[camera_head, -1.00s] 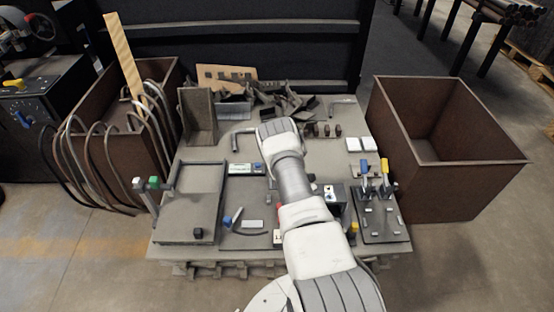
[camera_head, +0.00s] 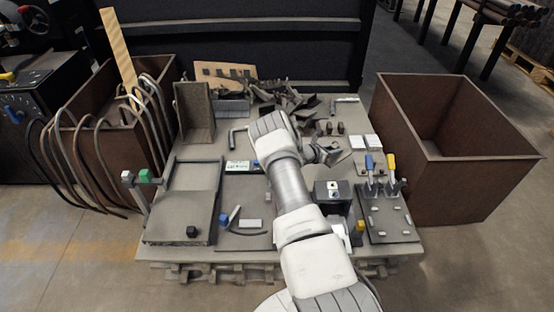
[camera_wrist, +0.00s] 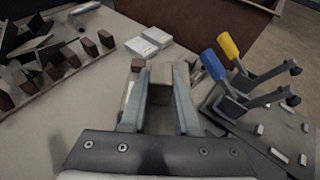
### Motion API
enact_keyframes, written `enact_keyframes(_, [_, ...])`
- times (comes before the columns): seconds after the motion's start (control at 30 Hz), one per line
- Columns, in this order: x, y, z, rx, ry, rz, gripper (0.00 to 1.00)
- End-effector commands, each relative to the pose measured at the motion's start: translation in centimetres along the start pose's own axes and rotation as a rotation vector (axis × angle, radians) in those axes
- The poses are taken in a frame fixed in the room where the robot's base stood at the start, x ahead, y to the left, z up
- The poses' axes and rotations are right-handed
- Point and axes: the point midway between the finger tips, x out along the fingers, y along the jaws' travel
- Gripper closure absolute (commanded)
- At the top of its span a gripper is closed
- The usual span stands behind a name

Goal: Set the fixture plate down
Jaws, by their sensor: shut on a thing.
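My gripper (camera_wrist: 165,80) is shut on a small grey-brown block (camera_wrist: 182,92) in the wrist view. In the head view my gripper (camera_head: 328,153) is over the right-middle of the table, partly hidden by my arm. A dark flat plate (camera_head: 388,226), which looks like the fixture plate, lies at the table's right front. It bears a blue-handled clamp (camera_head: 370,163) and a yellow-handled clamp (camera_head: 391,163). It also shows at the right of the wrist view (camera_wrist: 252,140), apart from my fingers. I cannot tell whether the held block belongs to a plate.
Two white blocks (camera_head: 365,142) and several brown blocks (camera_wrist: 74,56) stand beyond my gripper. A black box (camera_head: 332,195) sits left of the clamp plate. A large brown bin (camera_head: 480,180) stands right of the table. A grey tray (camera_head: 180,215) is at left.

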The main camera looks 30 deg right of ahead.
Motion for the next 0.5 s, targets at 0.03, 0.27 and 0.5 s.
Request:
enact_keyframes(0.03, [0.6,0.8,-0.8,-0.013,-0.004,0.033,1.00])
enact_keyframes(0.27, [1.3,2.9,-1.9,-0.048,-0.004,0.118,1.00])
enact_keyframes(0.5, [3.0,3.0,-6.0,-0.051,-0.003,0.125,1.00])
